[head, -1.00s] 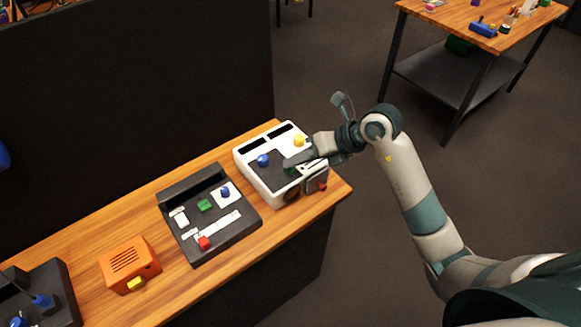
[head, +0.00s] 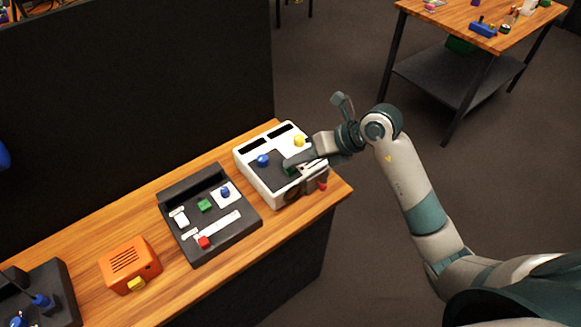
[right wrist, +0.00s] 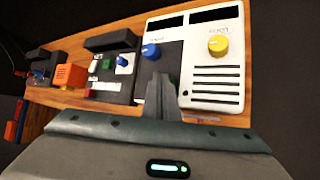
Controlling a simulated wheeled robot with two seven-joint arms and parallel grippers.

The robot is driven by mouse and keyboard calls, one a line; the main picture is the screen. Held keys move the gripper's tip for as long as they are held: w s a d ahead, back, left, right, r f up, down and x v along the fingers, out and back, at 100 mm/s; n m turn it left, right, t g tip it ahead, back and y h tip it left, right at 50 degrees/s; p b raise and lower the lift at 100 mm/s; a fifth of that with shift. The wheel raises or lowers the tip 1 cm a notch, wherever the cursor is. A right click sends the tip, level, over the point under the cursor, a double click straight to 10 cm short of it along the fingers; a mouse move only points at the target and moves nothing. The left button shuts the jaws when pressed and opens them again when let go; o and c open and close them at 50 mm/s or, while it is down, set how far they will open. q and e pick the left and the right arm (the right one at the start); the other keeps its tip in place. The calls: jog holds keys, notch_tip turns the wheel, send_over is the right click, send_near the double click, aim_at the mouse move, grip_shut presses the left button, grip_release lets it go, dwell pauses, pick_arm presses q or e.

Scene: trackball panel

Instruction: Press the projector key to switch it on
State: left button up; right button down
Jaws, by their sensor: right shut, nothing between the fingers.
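I cannot tell which control is the projector key, as the labels are too small to read. My right gripper (head: 288,165) is shut and empty over this console's dark panel. In the right wrist view its fingers (right wrist: 160,88) are together over the panel, right of and below the blue knob (right wrist: 151,51); contact cannot be told. My left gripper is not in view.
A dark console (head: 187,244) with a green key (head: 205,205), a red key (head: 204,243) and a blue control (head: 225,192) stands left of the white one. An orange box (head: 129,264) is further left. A black partition (head: 130,90) rises behind the bench.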

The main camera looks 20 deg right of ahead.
aim_at(295, 169)
jog(key=shift+f, duration=0.15)
jog(key=shift+f+b, duration=0.35)
dwell(0.5)
jog(key=shift+r, duration=0.1)
jog(key=shift+r+p, duration=0.3)
jog(key=shift+p, duration=0.05)
jog(key=shift+r+p, duration=2.25)
jog(key=shift+r, duration=0.8)
